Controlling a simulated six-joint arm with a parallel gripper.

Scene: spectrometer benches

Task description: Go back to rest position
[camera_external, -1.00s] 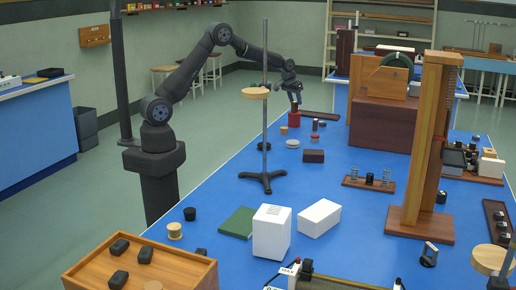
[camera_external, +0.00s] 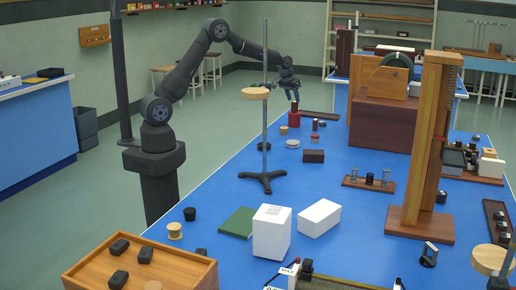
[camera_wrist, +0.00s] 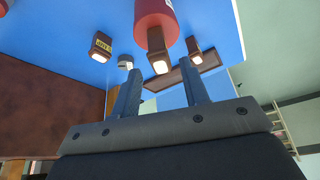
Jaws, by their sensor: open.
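My gripper (camera_external: 294,95) is at the far left part of the blue bench in the external view, a little above a red cylinder (camera_external: 294,119). A small brown piece (camera_external: 294,107) sticks up from the top of the cylinder. In the wrist view my gripper (camera_wrist: 162,70) has its two fingers spread with nothing between them. The red cylinder (camera_wrist: 155,18) and the light-tipped brown piece (camera_wrist: 157,48) show just beyond the fingertips, apart from them.
Small brown blocks (camera_wrist: 102,46) lie near the cylinder. A large dark red-brown box (camera_external: 382,123) stands to the right. Air above the left bench edge looks clear.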

